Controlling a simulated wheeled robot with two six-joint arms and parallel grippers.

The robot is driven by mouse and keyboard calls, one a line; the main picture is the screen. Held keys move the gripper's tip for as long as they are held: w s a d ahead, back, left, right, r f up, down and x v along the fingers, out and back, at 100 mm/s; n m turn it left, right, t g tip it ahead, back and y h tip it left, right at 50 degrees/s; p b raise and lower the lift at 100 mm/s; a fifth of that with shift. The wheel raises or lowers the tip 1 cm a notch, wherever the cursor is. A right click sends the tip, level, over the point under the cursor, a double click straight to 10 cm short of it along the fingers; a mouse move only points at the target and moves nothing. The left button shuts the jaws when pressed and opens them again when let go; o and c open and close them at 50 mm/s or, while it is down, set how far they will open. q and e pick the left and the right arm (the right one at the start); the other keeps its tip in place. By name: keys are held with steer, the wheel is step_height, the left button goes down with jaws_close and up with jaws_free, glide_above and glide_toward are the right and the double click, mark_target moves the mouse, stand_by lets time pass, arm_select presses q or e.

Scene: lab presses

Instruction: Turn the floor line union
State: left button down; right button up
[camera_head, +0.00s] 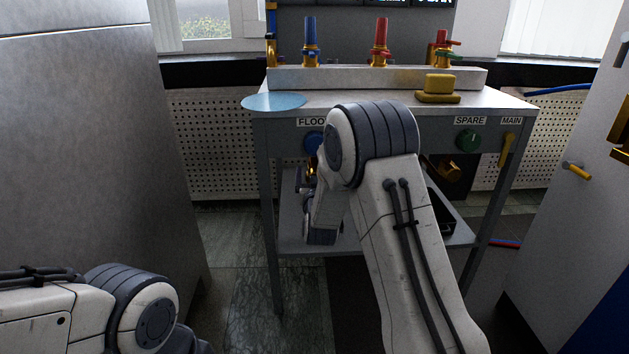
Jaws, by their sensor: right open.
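The label reading FLOO (311,122), its end hidden by my arm, is on the front of the metal bench. Below it is a blue round knob (313,142), partly covered by my right arm. A small brass fitting (311,167) shows under the knob; it may be the floor line union, but most of it is hidden. My right gripper (304,184) is open just below and beside this fitting, small and partly behind my wrist. I cannot tell whether they touch. My left arm shows at the lower left; its gripper is out of view.
The bench top (345,98) holds a light blue disc (273,103), a yellow block (438,88) and valves with blue and red handles. A green knob (468,140) and a yellow lever (507,149) are at right. A lower shelf (290,240) lies below. Large panels flank the bench.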

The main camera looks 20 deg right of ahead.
steer(key=p+v, duration=0.3)
steer(key=v, duration=0.6)
steer(key=shift+s, duration=0.35)
steer(key=shift+a+r, duration=0.1)
steer(key=shift+a, duration=0.05)
